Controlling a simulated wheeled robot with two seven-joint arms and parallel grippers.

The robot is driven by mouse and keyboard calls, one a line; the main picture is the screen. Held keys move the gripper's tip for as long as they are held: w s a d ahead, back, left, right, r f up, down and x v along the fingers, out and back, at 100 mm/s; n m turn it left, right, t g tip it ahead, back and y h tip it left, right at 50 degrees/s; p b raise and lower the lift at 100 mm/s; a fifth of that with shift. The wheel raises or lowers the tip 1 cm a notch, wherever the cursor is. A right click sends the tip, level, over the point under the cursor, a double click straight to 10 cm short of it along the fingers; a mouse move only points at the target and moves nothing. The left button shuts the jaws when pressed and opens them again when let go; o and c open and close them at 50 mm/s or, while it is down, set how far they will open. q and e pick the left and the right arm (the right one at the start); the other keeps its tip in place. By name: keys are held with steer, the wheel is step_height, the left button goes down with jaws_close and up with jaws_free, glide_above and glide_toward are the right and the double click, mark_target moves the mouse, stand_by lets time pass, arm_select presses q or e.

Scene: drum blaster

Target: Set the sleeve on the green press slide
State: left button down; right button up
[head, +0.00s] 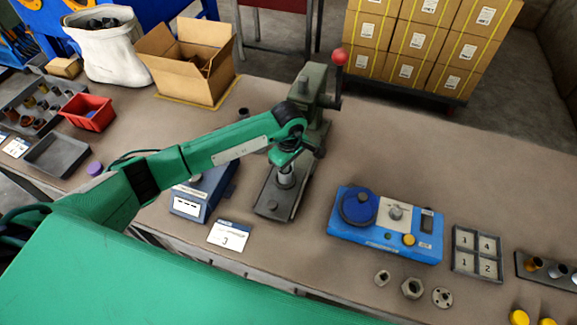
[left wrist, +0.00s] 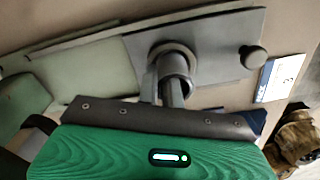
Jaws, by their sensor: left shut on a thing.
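The press (head: 318,100) is grey-green with a red ball handle (head: 340,57). Its slide, a grey plate (head: 268,208) with a small knob, sticks out toward me; the plate (left wrist: 218,50) and knob (left wrist: 253,57) also show in the left wrist view. My left gripper (head: 287,168) points down over the slide, shut on the grey metal sleeve (head: 286,179). In the left wrist view the sleeve (left wrist: 172,62) looks upright between the fingers (left wrist: 171,90), over a round seat on the plate. I cannot tell whether it touches the seat. My right gripper is not in view.
A blue device (head: 205,190) stands close left of the slide, with a number card (head: 229,236) in front. A blue tester (head: 385,225), a numbered tray (head: 477,254) and several metal parts lie right. An open carton (head: 190,65) and red bin (head: 88,112) are left.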

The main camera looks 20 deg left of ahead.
arm_select(q)
steer(key=shift+b, duration=0.35)
stand_by(0.3)
steer(key=shift+f+b, duration=0.6)
stand_by(0.3)
steer(key=c, duration=1.8)
jaws_free()
steer(key=shift+c, duration=0.2)
steer(key=shift+r+p, duration=1.5)
steer(key=shift+r, duration=1.5)
steer(key=shift+r+p, duration=1)
steer(key=shift+r, duration=1.55)
